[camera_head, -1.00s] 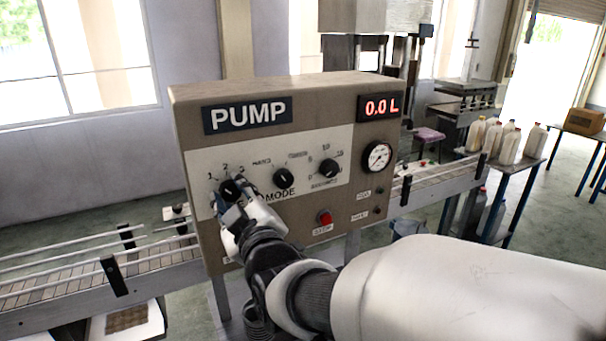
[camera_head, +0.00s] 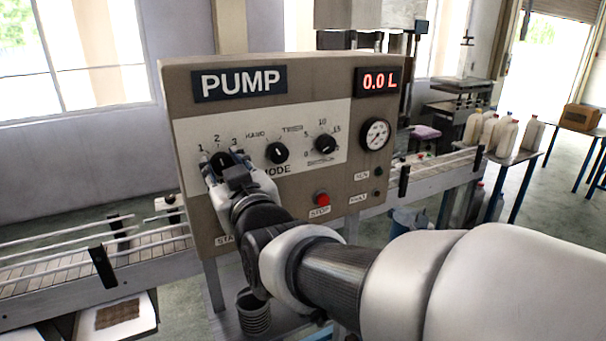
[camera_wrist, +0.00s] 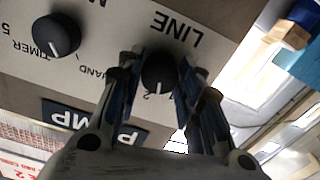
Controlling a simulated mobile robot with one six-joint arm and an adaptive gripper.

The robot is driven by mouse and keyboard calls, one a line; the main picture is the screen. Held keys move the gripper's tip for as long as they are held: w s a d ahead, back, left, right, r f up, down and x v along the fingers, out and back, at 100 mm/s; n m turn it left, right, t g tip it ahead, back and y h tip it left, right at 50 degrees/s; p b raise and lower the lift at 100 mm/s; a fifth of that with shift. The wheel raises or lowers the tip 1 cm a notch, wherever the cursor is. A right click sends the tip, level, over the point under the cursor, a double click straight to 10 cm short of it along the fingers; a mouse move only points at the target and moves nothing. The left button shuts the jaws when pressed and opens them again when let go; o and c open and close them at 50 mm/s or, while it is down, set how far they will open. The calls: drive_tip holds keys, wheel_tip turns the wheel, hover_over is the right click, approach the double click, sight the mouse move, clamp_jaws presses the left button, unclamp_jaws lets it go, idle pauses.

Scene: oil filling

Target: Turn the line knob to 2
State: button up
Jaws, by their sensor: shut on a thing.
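The line knob (camera_head: 223,157) is a round black knob at the left of the pump panel, with 1, 2 and 3 printed around its top. In the wrist view the knob (camera_wrist: 158,73) sits between my two fingers, under the upside-down word LINE. A 2 shows just below it there. My gripper (camera_head: 225,162) is shut on the knob, one finger on each side; the wrist view shows my gripper (camera_wrist: 159,80) from behind. The fingers hide the knob's sides.
The mode knob (camera_head: 277,153) is close to the right of my gripper, with a third knob (camera_head: 325,144) beyond it. A red stop button (camera_head: 322,199) is below. The display (camera_head: 379,81) reads 0.0 L. A conveyor (camera_head: 140,248) runs past the panel.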

drive_tip(key=shift+m+b, duration=1.25)
drive_tip(key=shift+m, duration=0.35)
drive_tip(key=o, duration=1.1)
drive_tip(key=shift+c, duration=0.2)
drive_tip(key=v, duration=1.2)
